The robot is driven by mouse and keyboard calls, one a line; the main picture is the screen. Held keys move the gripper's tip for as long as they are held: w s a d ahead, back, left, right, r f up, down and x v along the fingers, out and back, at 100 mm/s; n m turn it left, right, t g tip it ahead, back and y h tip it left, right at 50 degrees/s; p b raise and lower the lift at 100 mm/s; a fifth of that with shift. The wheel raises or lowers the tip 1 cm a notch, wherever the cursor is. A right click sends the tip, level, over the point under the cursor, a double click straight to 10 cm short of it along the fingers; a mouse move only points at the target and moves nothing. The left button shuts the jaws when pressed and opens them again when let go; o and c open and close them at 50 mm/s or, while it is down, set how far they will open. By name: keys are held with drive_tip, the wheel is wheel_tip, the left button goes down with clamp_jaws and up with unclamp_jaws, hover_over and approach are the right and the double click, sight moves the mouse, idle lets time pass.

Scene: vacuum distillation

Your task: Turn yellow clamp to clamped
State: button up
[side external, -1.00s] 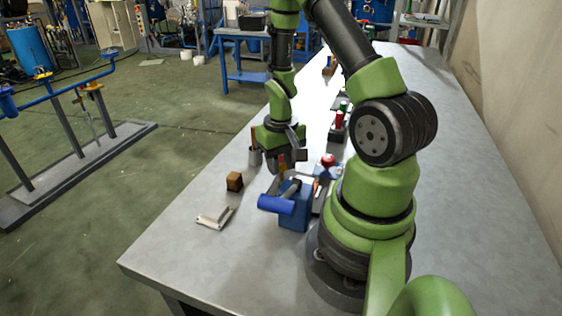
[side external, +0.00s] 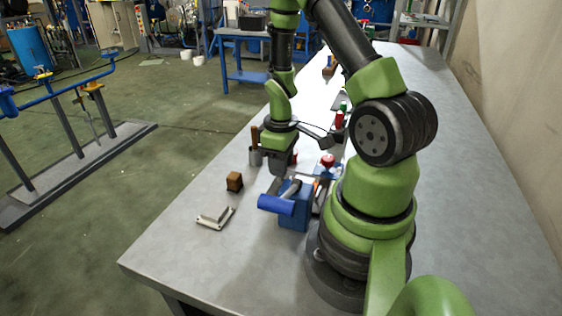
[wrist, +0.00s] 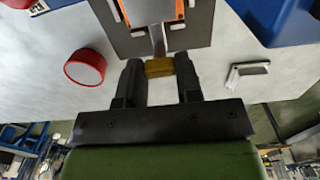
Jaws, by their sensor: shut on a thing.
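The yellow clamp handle (wrist: 159,67) shows between my fingers in the wrist view. It joins a grey metal lever at the edge of a grey fixture with orange parts (wrist: 181,12). My gripper (wrist: 160,80) is shut on the yellow handle, with one finger on each side. In the side external view my gripper (side external: 281,170) points down behind the blue box (side external: 295,210), and the clamp is hidden there.
A wooden block (side external: 234,181), a pale bracket (side external: 215,218) and a tool cup (side external: 256,156) stand on the left. The near left table corner is clear.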

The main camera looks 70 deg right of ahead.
idle(0.5)
drive_tip(key=o, duration=0.9)
wheel_tip(320, 180, up, 10)
idle(0.3)
drive_tip(key=a+r+m+t, duration=0.2)
drive_tip(key=a+r+t, duration=0.2)
drive_tip(key=a+r, duration=0.65)
drive_tip(key=s+a+r+t, duration=0.1)
drive_tip(key=a, duration=0.1)
drive_tip(key=s+a+r+m+t+y, duration=0.1)
drive_tip(key=s+a+r, duration=0.1)
drive_tip(key=a, duration=0.1)
drive_tip(key=s+a+r+m+t+y, duration=0.1)
drive_tip(key=s+a+r, duration=0.1)
drive_tip(key=shift+a+r, duration=0.15)
drive_tip(key=shift+r, duration=0.1)
